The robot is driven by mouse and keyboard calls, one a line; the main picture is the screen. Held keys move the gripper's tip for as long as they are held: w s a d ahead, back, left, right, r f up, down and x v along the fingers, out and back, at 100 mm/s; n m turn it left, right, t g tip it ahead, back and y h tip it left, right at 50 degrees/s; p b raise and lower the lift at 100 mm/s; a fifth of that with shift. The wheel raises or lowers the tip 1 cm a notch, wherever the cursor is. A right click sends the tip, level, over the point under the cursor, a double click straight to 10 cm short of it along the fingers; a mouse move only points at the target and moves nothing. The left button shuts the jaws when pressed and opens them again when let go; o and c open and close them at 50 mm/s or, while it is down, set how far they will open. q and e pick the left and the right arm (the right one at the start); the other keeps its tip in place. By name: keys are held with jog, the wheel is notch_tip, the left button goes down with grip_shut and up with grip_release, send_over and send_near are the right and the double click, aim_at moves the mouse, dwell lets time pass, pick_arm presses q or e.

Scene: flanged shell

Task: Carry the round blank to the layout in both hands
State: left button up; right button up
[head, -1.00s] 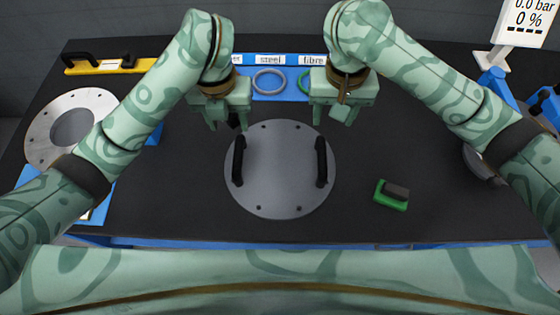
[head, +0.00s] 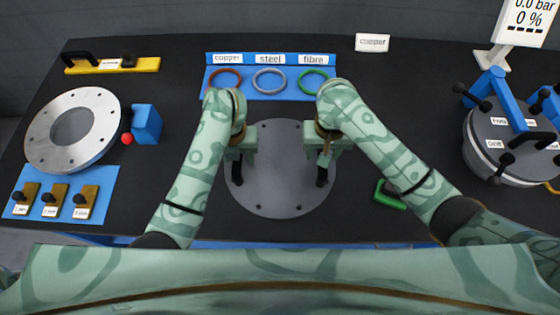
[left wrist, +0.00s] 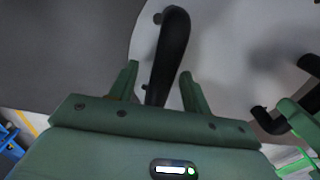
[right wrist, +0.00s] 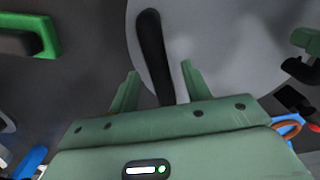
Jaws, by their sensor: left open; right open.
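The round blank (head: 280,190) is a grey disc with small holes near its rim and two black handles, lying flat on the dark table. My left gripper (head: 238,165) is over its left handle; in the left wrist view the open fingers (left wrist: 158,85) stand either side of that black handle (left wrist: 172,45). My right gripper (head: 325,160) is over the right handle; in the right wrist view its open fingers (right wrist: 160,85) stand either side of the handle (right wrist: 153,50). Each arm partly hides its handle in the head view. No label marks the layout.
A blue tray (head: 205,92) with copper, steel and fibre rings is behind the blank. A flanged ring (head: 45,140) and a blue mat (head: 112,185) lie left. A green-based block (head: 390,200) is close right of the blank. A lidded shell (head: 480,140) stands far right.

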pick_arm(q)
jog(key=shift+f, duration=0.4)
pick_arm(e)
jog(key=shift+f, duration=0.4)
pick_arm(q)
grip_shut()
pick_arm(e)
grip_shut()
jog(key=shift+d, duration=0.1)
dwell(0.5)
